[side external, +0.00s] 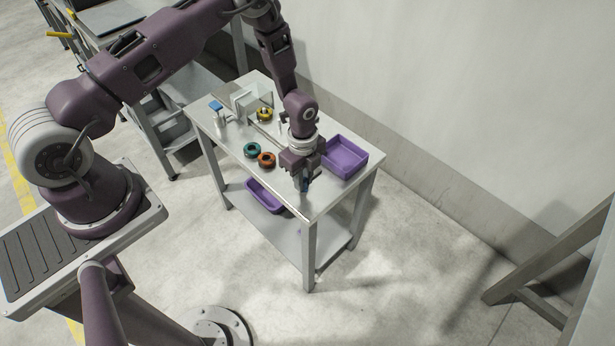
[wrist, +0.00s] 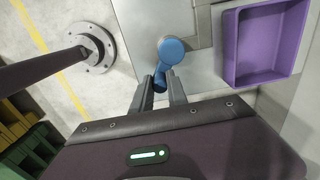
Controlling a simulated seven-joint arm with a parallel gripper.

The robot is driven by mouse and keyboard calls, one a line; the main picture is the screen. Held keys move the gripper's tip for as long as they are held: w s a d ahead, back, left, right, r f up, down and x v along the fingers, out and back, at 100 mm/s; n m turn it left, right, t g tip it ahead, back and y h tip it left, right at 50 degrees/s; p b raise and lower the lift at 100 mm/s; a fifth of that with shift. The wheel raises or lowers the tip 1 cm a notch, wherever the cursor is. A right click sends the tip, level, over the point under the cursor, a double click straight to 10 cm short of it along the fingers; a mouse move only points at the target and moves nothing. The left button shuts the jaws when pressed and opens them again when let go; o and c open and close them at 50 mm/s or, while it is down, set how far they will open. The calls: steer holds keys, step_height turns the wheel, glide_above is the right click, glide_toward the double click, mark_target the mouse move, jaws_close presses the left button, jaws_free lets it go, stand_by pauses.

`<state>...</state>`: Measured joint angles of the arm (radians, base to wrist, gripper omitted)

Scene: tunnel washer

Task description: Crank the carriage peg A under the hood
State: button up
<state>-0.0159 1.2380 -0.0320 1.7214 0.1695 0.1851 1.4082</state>
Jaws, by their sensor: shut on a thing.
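In the wrist view a blue crank (wrist: 171,50) has a round end, and its blue handle sits between the two fingers of my gripper (wrist: 161,88). My gripper is shut on that handle. In the side view my gripper (side external: 303,181) is low at the near right end of the table, with a little of the blue crank (side external: 308,183) showing beside it. A clear hood (side external: 252,98) stands at the far end of the table. A yellow ring (side external: 264,113) is at the hood's near edge; whether a peg is under it is too small to tell. The carriage cannot be made out clearly.
A teal ring (side external: 252,149) and an orange ring (side external: 266,159) are on the table, left of my gripper. A purple tray (side external: 346,157) is close on the right. A small blue-topped post (side external: 216,107) stands near the hood. Another purple bin (side external: 265,196) is on the lower shelf.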

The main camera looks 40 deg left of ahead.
steer(key=shift+s+a, duration=0.75)
steer(key=shift+a, duration=1.55)
steer(key=shift+w+a, duration=0.75)
steer(key=shift+a, duration=0.25)
steer(key=shift+w+a, duration=0.25)
steer(key=shift+w, duration=0.35)
steer(key=shift+w+a, duration=0.2)
steer(key=shift+w, duration=0.4)
steer(key=o, duration=0.9)
step_height(320, 180, up, 7)
steer(key=shift+s, duration=0.1)
